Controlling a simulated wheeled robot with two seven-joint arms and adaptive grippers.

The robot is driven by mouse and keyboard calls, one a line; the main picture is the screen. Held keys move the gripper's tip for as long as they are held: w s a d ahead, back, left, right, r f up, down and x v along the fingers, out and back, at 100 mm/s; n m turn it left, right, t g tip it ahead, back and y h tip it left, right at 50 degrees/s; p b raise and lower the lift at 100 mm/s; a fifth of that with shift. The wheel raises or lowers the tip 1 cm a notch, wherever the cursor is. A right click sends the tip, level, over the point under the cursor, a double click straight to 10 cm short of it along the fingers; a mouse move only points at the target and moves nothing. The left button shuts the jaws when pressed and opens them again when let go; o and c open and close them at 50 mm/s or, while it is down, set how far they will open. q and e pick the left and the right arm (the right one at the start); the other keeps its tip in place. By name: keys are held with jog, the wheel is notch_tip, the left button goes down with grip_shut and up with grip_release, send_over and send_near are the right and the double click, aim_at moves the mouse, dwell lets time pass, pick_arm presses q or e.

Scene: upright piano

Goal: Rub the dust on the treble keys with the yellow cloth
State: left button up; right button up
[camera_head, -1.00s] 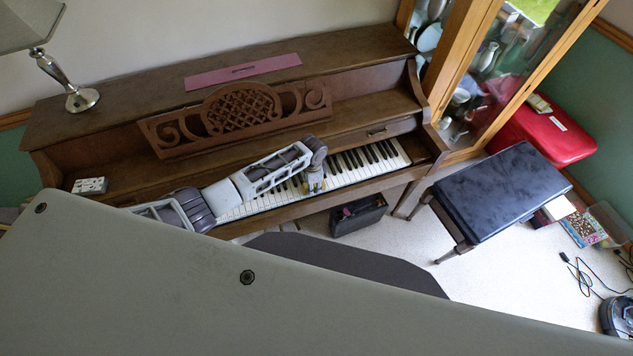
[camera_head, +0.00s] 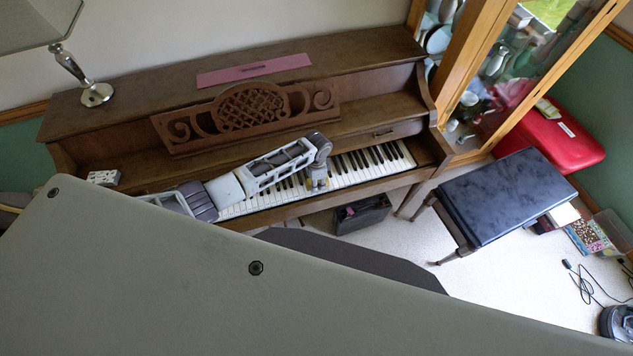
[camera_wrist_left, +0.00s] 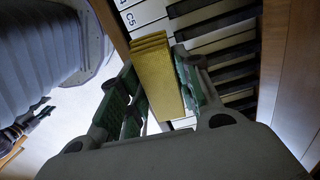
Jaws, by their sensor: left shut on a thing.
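The yellow cloth (camera_wrist_left: 160,75) is a folded, ribbed-looking block between the fingers of my left gripper (camera_wrist_left: 158,88) in the left wrist view. The gripper is shut on it. The cloth lies over white keys beside a key marked C5; I cannot tell how firmly it touches them. In the head view my left gripper (camera_head: 317,182) points down at the front of the keyboard (camera_head: 368,160), with the treble keys running to its right. No dust can be made out on the keys. My right gripper is not in view.
A dark bench (camera_head: 508,195) stands right of the piano, near a glass cabinet (camera_head: 490,70) and a red case (camera_head: 550,135). A dark box (camera_head: 362,213) sits under the keyboard. A lamp (camera_head: 95,93) and pink strip (camera_head: 253,70) are on the piano top (camera_head: 150,92).

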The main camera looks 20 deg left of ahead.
pick_arm(q)
jog(key=shift+r, duration=1.8)
jog(key=shift+r, duration=1.5)
jog(key=shift+w, duration=0.1)
